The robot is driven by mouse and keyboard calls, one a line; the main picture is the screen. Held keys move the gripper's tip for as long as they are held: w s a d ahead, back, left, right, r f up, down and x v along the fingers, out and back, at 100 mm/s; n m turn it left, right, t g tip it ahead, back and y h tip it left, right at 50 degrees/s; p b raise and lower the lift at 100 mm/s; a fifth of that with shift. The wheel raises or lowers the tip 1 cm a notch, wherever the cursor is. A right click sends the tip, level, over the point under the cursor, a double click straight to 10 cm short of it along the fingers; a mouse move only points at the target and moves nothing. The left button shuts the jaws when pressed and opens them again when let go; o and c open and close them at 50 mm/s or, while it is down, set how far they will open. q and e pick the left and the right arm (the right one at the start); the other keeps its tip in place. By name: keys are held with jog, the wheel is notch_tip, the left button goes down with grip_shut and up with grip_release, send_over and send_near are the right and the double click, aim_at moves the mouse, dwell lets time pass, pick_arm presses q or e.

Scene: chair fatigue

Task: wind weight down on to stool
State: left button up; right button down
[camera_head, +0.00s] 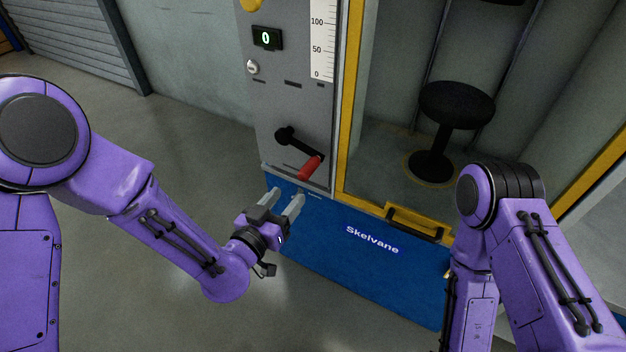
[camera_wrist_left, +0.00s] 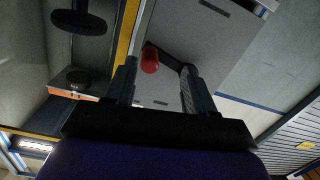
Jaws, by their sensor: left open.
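A black crank with a red handle (camera_head: 311,167) is on the front of the grey machine panel (camera_head: 292,110). The black stool (camera_head: 456,104) stands upright inside the yellow-framed bay to the right. A black shape at the top edge above the stool (camera_head: 497,2) is mostly cut off; I cannot tell if it is the weight. My left gripper (camera_head: 284,197) is open and empty, just below and left of the red handle, apart from it. In the left wrist view the red handle (camera_wrist_left: 150,60) shows between the open fingers (camera_wrist_left: 158,85), farther off. My right gripper is not visible.
The panel has a green display reading 0 (camera_head: 265,38), a scale (camera_head: 322,40) and a small knob (camera_head: 252,67). Open floor lies at the left.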

aim_at(310, 166)
pick_arm(q)
jog(key=w+d, duration=0.2)
jog(key=w, duration=0.1)
jog(key=w+d+r+m+p, duration=0.1)
jog(key=w+d, duration=0.1)
jog(key=w, duration=0.1)
jog(key=w+d+m+h, duration=0.1)
jog(key=w+d, duration=0.1)
jog(key=w, duration=0.1)
jog(key=shift+r, duration=0.35)
jog(key=shift+s, duration=0.1)
grip_shut()
jog(key=shift+a, duration=0.1)
